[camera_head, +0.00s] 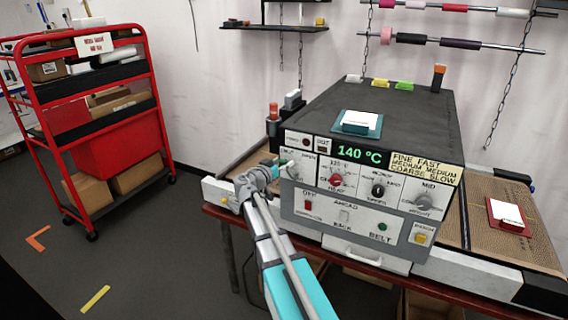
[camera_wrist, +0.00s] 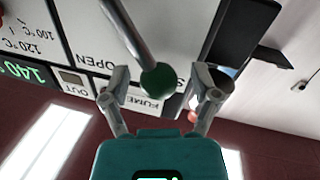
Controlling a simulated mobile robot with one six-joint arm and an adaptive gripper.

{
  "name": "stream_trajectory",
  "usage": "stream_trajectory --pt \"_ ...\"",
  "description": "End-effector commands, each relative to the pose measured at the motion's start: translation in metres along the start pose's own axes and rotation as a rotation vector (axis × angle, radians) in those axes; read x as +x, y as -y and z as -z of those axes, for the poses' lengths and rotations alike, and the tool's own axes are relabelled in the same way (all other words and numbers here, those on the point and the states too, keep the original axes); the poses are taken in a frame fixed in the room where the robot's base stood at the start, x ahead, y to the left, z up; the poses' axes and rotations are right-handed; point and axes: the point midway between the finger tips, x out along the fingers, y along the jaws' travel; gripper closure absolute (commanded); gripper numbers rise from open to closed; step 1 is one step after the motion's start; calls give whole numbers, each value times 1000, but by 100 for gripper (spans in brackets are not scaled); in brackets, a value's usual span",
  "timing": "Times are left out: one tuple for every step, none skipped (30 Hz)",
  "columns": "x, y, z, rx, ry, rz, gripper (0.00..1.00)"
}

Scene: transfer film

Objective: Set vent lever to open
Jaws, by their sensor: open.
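The vent lever is a grey metal rod with a dark green ball knob (camera_wrist: 158,80) in the wrist view. It runs down from the top of the picture over a white panel marked OPEN, with a FUME label behind the knob. My gripper (camera_wrist: 160,88) is open, with one finger on each side of the knob and gaps on both sides. In the head view my gripper (camera_head: 278,170) is at the left front edge of the dryer (camera_head: 385,125). I cannot make out the lever there.
The dryer's front has a green 140 °C display (camera_head: 361,153), several knobs and switches, and a handle (camera_head: 366,255) below. A conveyor belt (camera_head: 500,190) leaves on the right. A red cart (camera_head: 88,120) stands at left.

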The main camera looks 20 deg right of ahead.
Motion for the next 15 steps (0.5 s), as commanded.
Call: stream_trajectory --pt "0 0 0 0 0 0 27" --pt "0 0 0 0 0 0 33" --pt "0 0 0 0 0 0 40" --pt "0 0 0 0 0 0 46" --pt "0 0 0 0 0 0 51" --pt "0 0 0 0 0 0 59" --pt "0 0 0 0 0 0 64" --pt "0 0 0 0 0 0 70" --pt "0 0 0 0 0 0 77" --pt "0 0 0 0 0 1 83" --pt "0 0 0 0 0 1 89" --pt "0 0 0 0 0 1 96" --pt "0 0 0 0 0 1 100" --pt "0 0 0 0 0 1 100" --pt "0 1 0 0 0 1 100"
